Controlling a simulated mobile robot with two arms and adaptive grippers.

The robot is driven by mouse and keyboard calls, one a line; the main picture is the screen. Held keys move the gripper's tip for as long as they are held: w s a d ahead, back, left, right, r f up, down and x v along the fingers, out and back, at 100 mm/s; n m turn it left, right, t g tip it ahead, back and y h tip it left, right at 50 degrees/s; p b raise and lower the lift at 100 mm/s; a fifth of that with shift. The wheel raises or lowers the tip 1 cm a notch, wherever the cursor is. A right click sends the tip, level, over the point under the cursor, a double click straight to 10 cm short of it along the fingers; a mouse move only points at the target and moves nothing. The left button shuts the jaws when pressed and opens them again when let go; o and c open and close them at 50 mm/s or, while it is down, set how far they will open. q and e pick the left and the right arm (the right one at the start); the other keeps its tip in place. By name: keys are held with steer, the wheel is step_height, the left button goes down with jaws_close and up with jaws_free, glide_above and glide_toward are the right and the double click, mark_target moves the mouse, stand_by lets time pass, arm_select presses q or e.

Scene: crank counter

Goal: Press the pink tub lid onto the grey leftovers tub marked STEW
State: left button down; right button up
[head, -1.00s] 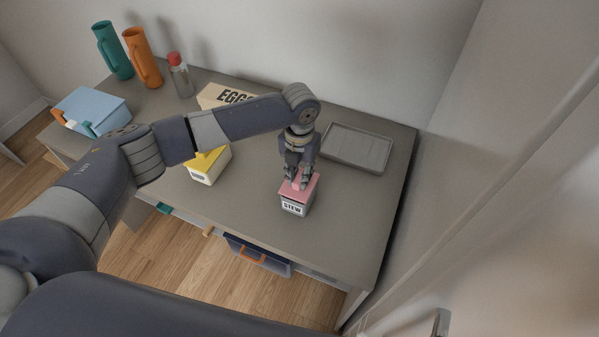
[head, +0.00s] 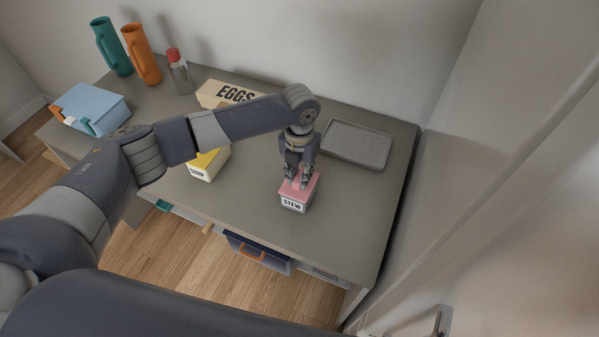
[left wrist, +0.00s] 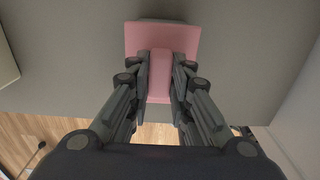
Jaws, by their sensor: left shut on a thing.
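The grey leftovers tub marked STEW (head: 293,205) stands upright on the counter, right of the picture's middle. The pink tub lid (head: 313,183) lies over its top and looks level; I cannot tell whether it is fully seated. My left gripper (head: 298,184) comes down from above and is shut on the lid's raised pink grip. In the left wrist view the lid (left wrist: 185,33) shows between and beyond the fingers, with its grip between the fingertips (left wrist: 160,72). My right gripper is not in view.
A grey tray (head: 357,145) lies right of my gripper. A yellow-lidded tub (head: 207,165) and an EGGS box (head: 222,92) stand to the left, partly behind my arm. A blue box (head: 92,105), jugs and a bottle are farther left. The counter's front right is clear.

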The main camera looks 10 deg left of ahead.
arm_select(q)
steer(key=c, duration=1.4)
jaws_free()
steer(key=shift+o, duration=0.2)
